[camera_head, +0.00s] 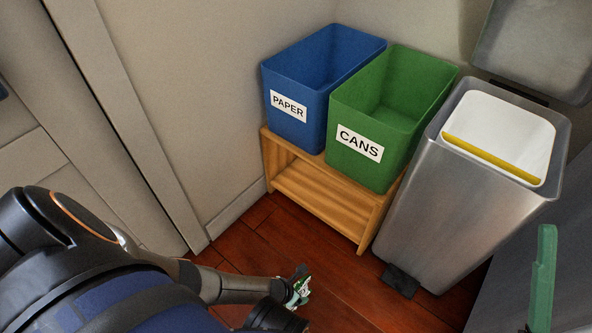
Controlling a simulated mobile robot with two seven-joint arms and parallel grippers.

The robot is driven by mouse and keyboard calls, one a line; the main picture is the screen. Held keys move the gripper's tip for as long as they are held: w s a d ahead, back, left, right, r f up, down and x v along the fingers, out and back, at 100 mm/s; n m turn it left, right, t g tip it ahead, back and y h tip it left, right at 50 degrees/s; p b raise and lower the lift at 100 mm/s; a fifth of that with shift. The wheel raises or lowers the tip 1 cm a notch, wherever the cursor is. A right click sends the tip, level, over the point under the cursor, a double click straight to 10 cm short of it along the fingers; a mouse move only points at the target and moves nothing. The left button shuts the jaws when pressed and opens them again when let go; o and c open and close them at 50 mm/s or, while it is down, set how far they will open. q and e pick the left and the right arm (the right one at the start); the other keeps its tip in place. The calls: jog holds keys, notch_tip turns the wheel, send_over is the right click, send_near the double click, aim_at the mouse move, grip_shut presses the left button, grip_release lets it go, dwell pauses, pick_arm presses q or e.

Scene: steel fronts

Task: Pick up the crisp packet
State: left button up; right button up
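My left gripper (299,285) is low in the picture, over the dark red wooden floor in front of the wooden stand. It is small and seen from above. A small patch of green and white shows at its fingertips; I cannot tell whether it is finger or packet. I cannot make out the crisp packet for certain anywhere. At the lower right edge an upright green piece (543,275) shows, which looks like one finger of my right gripper. The rest of that gripper is out of view.
A blue PAPER bin (300,118) and a green CANS bin (372,170) stand on a low wooden stand (315,205) against the wall. To their right a steel pedal bin (435,210) stands with its lid (540,50) open and a yellow bar across its white liner. Clear floor (255,230) lies in front.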

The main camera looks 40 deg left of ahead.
pick_arm(q)
grip_shut()
dwell(0.5)
